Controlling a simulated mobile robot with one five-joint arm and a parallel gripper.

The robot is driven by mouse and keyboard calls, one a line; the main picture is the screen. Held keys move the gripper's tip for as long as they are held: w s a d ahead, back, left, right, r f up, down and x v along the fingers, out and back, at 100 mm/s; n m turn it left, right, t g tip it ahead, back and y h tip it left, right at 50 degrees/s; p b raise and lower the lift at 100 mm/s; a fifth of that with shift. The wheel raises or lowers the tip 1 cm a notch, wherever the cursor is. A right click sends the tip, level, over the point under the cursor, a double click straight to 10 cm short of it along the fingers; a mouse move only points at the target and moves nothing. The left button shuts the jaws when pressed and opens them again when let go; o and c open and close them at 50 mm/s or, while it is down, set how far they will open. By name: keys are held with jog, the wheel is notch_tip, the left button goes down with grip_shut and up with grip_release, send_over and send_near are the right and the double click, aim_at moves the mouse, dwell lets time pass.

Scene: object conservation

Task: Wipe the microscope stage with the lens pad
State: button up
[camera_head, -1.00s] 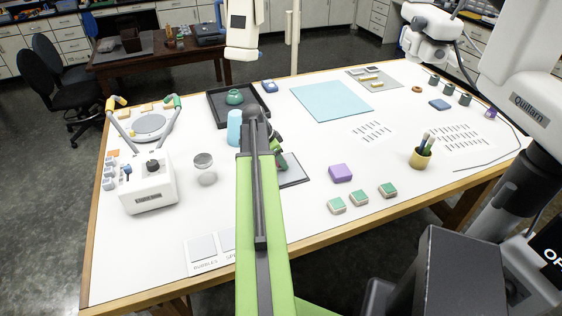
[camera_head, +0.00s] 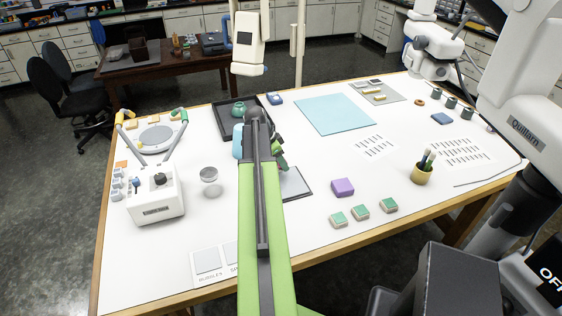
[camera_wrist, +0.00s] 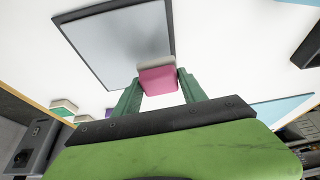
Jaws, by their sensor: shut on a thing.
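A flat grey plate with a dark rim, which looks like the microscope stage (camera_head: 298,184), lies on the white table right of my arm. It fills the upper left of the wrist view (camera_wrist: 118,38). My gripper (camera_wrist: 158,82) has green fingers and is shut on a pink block with a pale grey layer, which looks like the lens pad (camera_wrist: 158,80). The pad overlaps the plate's edge in the wrist view; I cannot tell whether it touches. In the head view my gripper (camera_head: 280,156) is at the plate's far left, partly hidden by my arm, and the pad is hidden.
A dark tray (camera_head: 226,126) with a teal pot (camera_head: 238,109) and a light blue cylinder (camera_head: 237,142) stand close beyond my gripper. A purple block (camera_head: 342,187) and several green-topped blocks (camera_head: 361,211) lie to the right. A blue mat (camera_head: 333,115) lies behind.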

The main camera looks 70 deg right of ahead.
jog(key=shift+r+p, duration=0.6)
jog(key=shift+r, duration=0.45)
jog(key=shift+r, duration=0.1)
notch_tip(320, 180, up, 3)
jog(key=p, duration=0.3)
